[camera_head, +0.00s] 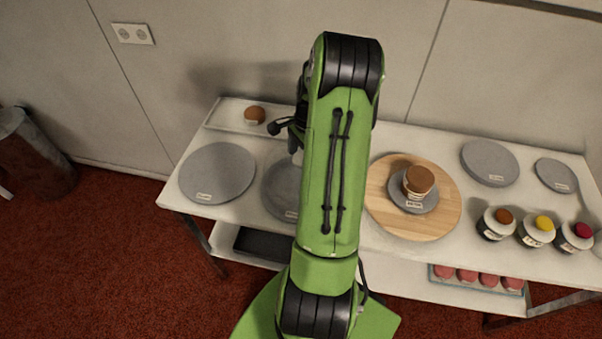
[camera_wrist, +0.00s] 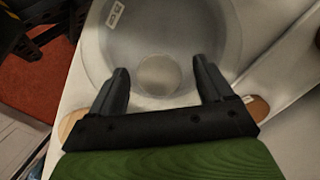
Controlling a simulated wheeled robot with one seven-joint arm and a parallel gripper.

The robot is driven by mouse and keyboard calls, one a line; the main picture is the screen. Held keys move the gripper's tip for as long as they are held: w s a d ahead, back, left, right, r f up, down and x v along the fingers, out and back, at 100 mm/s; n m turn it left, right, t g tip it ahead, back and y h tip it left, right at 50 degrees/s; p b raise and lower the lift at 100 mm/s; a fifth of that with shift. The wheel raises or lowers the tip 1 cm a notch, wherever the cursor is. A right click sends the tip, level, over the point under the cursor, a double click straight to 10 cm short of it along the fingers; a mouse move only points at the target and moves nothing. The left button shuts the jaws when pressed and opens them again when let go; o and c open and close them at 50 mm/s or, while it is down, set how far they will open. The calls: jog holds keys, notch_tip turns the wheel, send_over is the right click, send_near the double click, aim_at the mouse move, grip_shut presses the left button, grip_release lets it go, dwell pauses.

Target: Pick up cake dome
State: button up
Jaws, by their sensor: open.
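The cake dome (camera_wrist: 190,35) looks like a clear, faint round cover over a grey disc with a small white label in the wrist view. Its pale round knob (camera_wrist: 158,75) shows between my fingertips. My gripper (camera_wrist: 160,68) is open, with one finger on each side of the knob in the picture; I cannot tell its height above the knob. In the head view, a grey disc (camera_head: 278,190) shows left of my green arm, which hides part of it and most of my gripper. The dome itself is not clear there.
A grey turntable (camera_head: 217,173) stands left. A wooden board (camera_head: 385,210) with a brown cake (camera_head: 418,180) is right of my arm. Grey discs (camera_head: 490,162) and several jars (camera_head: 496,223) stand farther right. A white tray (camera_head: 225,117) with a brown bun (camera_head: 254,115) is at the back.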

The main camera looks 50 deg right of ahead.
grip_shut()
dwell(0.3)
jog(key=shift+r, duration=0.15)
